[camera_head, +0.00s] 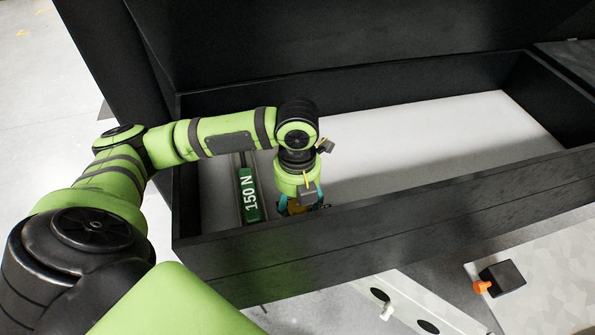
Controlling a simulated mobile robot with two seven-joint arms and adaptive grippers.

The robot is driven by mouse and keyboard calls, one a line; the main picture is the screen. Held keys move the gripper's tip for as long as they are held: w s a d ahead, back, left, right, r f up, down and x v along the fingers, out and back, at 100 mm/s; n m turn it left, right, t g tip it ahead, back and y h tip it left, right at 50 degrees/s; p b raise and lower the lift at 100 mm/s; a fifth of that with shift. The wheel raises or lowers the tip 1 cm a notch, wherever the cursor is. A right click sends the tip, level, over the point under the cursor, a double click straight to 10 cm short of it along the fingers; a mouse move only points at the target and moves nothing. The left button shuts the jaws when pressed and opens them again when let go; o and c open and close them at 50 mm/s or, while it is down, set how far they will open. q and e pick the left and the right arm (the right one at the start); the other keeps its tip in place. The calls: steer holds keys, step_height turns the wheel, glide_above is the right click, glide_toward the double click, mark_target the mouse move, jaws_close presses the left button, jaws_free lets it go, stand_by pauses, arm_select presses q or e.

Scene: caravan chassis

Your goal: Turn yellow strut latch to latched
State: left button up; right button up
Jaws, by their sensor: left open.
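My left arm comes in from the left, and its gripper (302,205) points down inside a black-walled box, close to the near wall. The gripper is open; its fingertips are partly hidden by the gripper body and the box's near wall. A small yellow-orange part shows between and beside the fingers, perhaps the yellow strut latch (296,208), but most of it is hidden and I cannot tell its position or whether the fingers touch it. My right gripper is not in view.
The black box (360,232) has raised walls around a pale floor (430,140), which is clear to the right. A tall black panel (330,45) stands behind. A black block with an orange knob (502,278) sits outside at lower right.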

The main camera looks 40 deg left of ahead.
arm_select(q)
steer(key=c, duration=1.1)
steer(key=shift+f+n, duration=0.15)
steer(key=shift+n, duration=0.55)
steer(key=shift+c, duration=0.2)
steer(key=n, duration=0.3)
steer(key=shift+s, duration=0.1)
steer(key=n, duration=0.4)
steer(key=shift+d+n, duration=0.1)
steer(key=shift+n, duration=0.2)
steer(key=n, duration=0.4)
steer(key=shift+f+n, duration=0.1)
steer(key=shift+n, duration=2.3)
